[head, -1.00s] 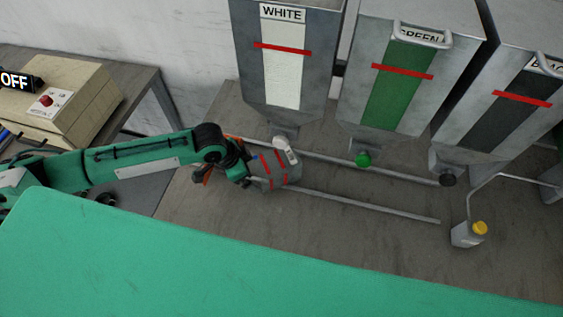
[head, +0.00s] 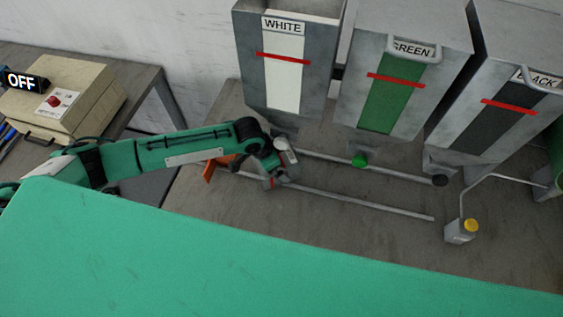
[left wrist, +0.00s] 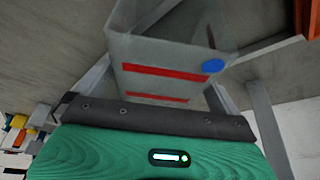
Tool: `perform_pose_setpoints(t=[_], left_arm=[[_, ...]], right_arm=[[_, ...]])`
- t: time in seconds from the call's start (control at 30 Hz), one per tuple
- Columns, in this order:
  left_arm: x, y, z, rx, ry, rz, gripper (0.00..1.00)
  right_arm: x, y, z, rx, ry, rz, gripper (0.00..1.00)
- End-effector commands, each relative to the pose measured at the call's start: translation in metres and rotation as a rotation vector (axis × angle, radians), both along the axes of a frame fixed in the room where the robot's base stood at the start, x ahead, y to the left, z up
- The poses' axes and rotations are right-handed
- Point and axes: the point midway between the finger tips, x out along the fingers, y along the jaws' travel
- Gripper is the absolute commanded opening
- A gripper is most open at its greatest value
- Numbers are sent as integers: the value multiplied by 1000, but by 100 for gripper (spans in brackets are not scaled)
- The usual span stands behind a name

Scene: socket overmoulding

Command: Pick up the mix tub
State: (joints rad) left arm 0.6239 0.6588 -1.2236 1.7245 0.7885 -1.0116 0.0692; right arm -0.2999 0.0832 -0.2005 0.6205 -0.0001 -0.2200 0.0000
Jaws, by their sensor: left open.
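The mix tub is a grey, open-topped box with two red stripes and a blue dot, standing large in the left wrist view (left wrist: 150,55). In the head view my arm hides most of it; a small grey part with a red mark (head: 270,184) shows below the wrist. My left gripper (head: 284,172) is open at the tub, below the white hopper. The left wrist view shows the tub just beyond my wrist's dark edge; I cannot tell whether the fingers touch it. My right gripper is not in view.
White (head: 283,75), green (head: 392,95) and black (head: 495,120) hoppers stand along the back. Two rails (head: 370,207) run along the table. An orange piece (head: 215,168) lies beside my wrist. A yellow-capped container (head: 458,232) stands at right, a beige switch box (head: 75,105) at left.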

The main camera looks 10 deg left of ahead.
Motion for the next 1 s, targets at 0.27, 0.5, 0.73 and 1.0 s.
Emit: perform_pose_setpoints(t=[0.27, 0.5, 0.73, 1.0], left_arm=[[0, 0, -1, -1, 1, 0, 100], [-1, 0, -3, -1, 1, 0, 100], [0, 0, -5, -1, 1, 0, 100], [0, 0, -5, -1, 1, 0, 86]], right_arm=[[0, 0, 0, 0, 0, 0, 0], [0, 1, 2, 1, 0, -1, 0], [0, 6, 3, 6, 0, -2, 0], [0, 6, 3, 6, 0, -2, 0]])
